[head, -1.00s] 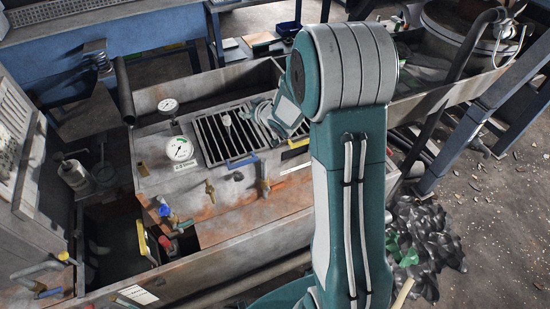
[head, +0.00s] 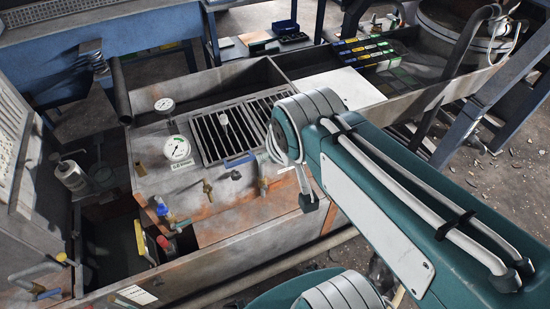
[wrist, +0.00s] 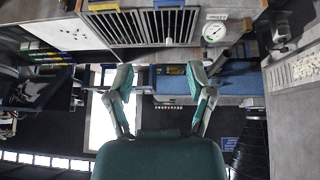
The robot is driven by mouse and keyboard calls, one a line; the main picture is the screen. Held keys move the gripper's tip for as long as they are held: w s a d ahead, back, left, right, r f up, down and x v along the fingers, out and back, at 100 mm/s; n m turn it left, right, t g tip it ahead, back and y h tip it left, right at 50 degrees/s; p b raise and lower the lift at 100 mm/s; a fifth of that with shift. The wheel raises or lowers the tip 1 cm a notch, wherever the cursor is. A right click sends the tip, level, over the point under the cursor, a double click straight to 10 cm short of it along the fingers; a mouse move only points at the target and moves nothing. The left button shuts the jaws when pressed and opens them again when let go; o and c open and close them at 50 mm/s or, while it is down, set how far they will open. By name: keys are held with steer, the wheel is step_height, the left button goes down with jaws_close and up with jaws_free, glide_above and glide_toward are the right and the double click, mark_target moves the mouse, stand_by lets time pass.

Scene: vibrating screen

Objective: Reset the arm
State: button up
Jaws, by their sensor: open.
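My gripper (wrist: 162,92) is in the wrist view at the lower middle. Its two fingers stand apart, with nothing between them. In the head view my teal arm crosses the lower right, and the gripper itself is hidden behind it. The vibrating screen housing (head: 160,142) is left of my arm, with a slatted grate (head: 222,130) on top. The grate also shows upside down at the top of the wrist view (wrist: 150,25). A round gauge (head: 177,148) sits on the housing's near left, and it shows in the wrist view (wrist: 213,31) too.
Several valves with coloured handles (head: 163,209) line the housing's front. A grey bottle (head: 72,176) stands at the left. Blue steel beams (head: 495,95) rise at the right.

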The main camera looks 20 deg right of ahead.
steer(key=shift+g+y, duration=0.3)
steer(key=shift+g, duration=0.1)
steer(key=s, duration=0.2)
steer(key=s+a, duration=0.1)
steer(key=s, duration=0.1)
steer(key=shift+a+f, duration=0.1)
steer(key=shift+a, duration=0.05)
